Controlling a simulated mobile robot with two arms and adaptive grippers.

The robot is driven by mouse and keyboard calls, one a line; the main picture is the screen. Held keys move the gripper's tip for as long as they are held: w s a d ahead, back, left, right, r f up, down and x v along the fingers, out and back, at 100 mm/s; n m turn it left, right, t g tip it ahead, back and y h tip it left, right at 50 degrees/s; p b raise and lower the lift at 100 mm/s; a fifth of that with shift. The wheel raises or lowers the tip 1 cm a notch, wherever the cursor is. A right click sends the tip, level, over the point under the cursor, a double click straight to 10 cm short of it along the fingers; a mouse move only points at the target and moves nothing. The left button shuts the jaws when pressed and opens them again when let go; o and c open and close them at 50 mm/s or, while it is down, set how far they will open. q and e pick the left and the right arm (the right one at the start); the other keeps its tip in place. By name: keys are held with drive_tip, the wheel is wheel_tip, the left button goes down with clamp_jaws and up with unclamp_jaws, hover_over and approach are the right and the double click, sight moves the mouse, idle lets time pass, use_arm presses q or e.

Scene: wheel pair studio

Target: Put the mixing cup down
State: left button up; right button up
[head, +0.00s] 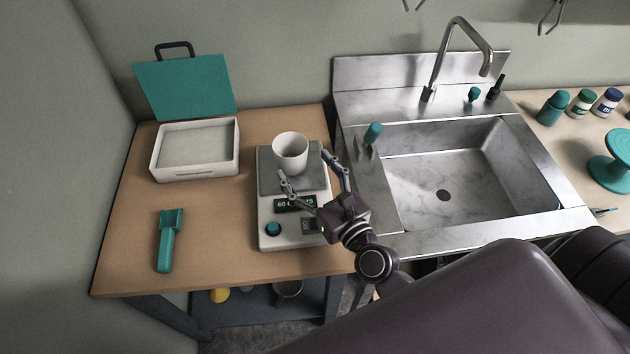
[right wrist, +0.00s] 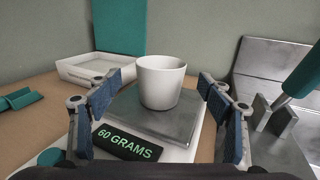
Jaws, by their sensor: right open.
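The white mixing cup (head: 290,150) stands upright on the steel plate of the scale (head: 268,231). It also shows in the right wrist view (right wrist: 160,82), upright and apart from both fingers. The scale's display (right wrist: 125,142) reads 60 GRAMS. My right gripper (head: 303,164) is open, with its fingers spread on the near side of the cup, one to its left and one to its right. In the right wrist view my fingers (right wrist: 160,100) are wide apart with the cup beyond and between them. My left gripper is not in view.
A white box (head: 196,172) with a raised teal lid stands at the back left. A teal scoop (head: 169,240) lies on the wooden table. A steel sink (head: 470,185) with a tap (head: 460,50) is to the right. Free table lies between scoop and scale.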

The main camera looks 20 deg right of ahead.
drive_tip(key=s, duration=0.2)
drive_tip(key=shift+s+d+f+b, duration=0.15)
drive_tip(key=shift+s+b, duration=0.15)
drive_tip(key=shift+s, duration=0.1)
drive_tip(key=shift+s+d, duration=0.1)
drive_tip(key=shift+s, duration=0.55)
